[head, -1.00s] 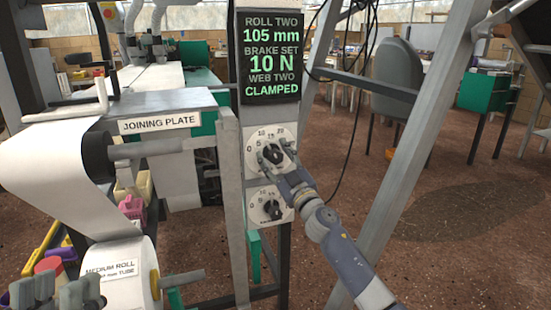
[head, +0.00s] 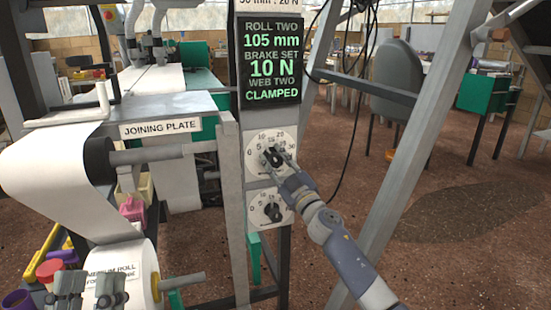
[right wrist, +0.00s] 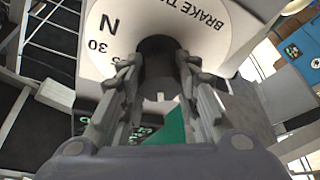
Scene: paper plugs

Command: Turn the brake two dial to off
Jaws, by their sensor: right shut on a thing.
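The brake two dial (head: 251,163) is the upper of two white dials on the grey post, with numbers around its face. My right gripper (head: 274,158) is shut on its dark knob. In the right wrist view the fingers (right wrist: 155,85) press on both sides of the dark knob (right wrist: 158,62). The white face there (right wrist: 215,20) shows part of "BRAKE T", "N" and "30" upside down. The knob's pointer is hidden by the fingers. The display (head: 271,60) above reads brake set 10 N. My left gripper (head: 90,288) is open and empty at the lower left, before the medium roll.
A second white dial (head: 255,215) sits just below. The joining plate (head: 160,108) and a paper web (head: 50,185) are left of the post. The medium roll (head: 135,262) hangs below. A slanted grey frame beam (head: 425,125) stands right of my right arm.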

